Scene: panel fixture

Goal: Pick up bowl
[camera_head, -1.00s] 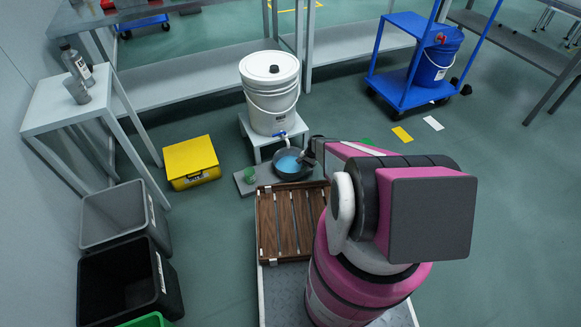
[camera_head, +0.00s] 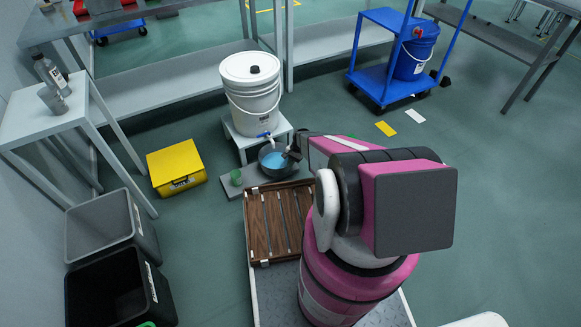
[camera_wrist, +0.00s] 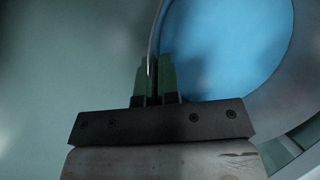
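A dark grey bowl (camera_head: 266,174) holding blue liquid (camera_head: 276,159) is below the spigot of a white bucket (camera_head: 249,86), over a grey slab (camera_head: 258,188). My gripper (camera_head: 291,155) is at the bowl's right rim in the head view. In the wrist view, my gripper's two green-grey fingers (camera_wrist: 154,77) are close together with the thin bowl rim (camera_wrist: 154,35) between them. The blue liquid fills the upper right there. The bowl's underside is hidden, so I cannot tell whether it touches the slab.
A wooden slatted rack (camera_head: 274,222) is in front. A yellow box (camera_head: 176,166) sits farther left. The bucket rests on a small white stand (camera_head: 240,140) close behind.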

